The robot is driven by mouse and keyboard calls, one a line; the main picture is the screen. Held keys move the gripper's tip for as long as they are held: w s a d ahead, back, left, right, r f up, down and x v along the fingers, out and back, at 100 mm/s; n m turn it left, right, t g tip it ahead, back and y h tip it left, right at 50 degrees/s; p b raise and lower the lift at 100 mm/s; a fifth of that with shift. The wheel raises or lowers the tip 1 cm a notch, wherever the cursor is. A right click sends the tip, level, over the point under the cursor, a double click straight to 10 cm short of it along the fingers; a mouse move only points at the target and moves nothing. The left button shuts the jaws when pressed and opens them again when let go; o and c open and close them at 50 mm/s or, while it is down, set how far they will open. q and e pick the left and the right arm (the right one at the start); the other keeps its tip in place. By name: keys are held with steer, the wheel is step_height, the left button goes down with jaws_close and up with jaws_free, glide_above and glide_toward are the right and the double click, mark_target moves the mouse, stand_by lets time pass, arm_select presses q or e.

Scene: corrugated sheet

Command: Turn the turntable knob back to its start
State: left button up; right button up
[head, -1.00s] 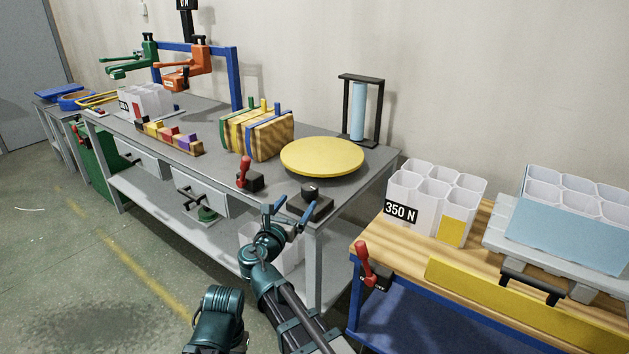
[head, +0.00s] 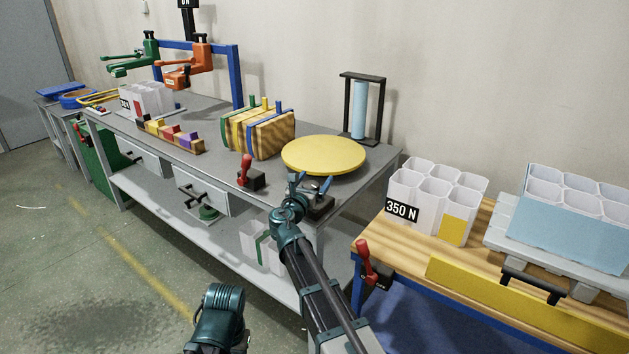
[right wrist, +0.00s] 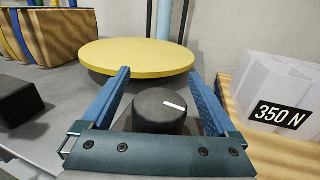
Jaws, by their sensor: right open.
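The turntable knob (right wrist: 160,111) is a dark round knob with a white mark on its top, pointing to the right in the right wrist view. In the head view its dark base (head: 318,207) sits at the front right corner of the grey bench, and my gripper partly covers it. The yellow turntable disc (head: 324,154) lies behind it and also shows in the right wrist view (right wrist: 135,57). My right gripper (head: 311,184) is open, its blue fingers (right wrist: 160,95) on either side of the knob. I cannot tell whether they touch it. My left gripper is not in view.
A red-handled lever (head: 246,170) stands left of the knob on the grey bench (head: 222,180). A striped wooden block (head: 257,135) is behind it. To the right, a wooden table holds white cups labelled 350 N (head: 436,200).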

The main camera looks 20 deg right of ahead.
steer(key=c, duration=1.4)
steer(key=shift+s, duration=0.1)
